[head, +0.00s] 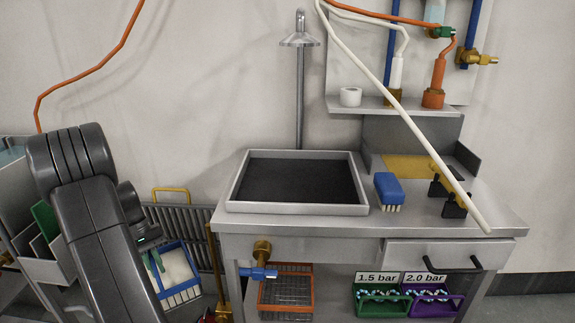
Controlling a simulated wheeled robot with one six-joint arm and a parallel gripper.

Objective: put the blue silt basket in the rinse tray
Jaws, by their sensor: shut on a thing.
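The blue silt basket (188,291) is at the lower left, a blue-rimmed, slatted basket with pale stuff inside. My gripper (155,264) is at its left side, partly hidden behind my own dark arm, and is shut on the basket. The exact grip point is hard to see. I cannot tell whether the basket is clear of what lies below it. The rinse tray (298,210) is a shallow grey tray with a dark floor, on the bench to the right of and above the basket in the picture. It looks empty.
A shower head (299,40) hangs on a post behind the tray. A blue brush (389,188) lies right of it. A white hose (405,115) slants across the bench's right. An orange-rimmed basket (286,307) stands below.

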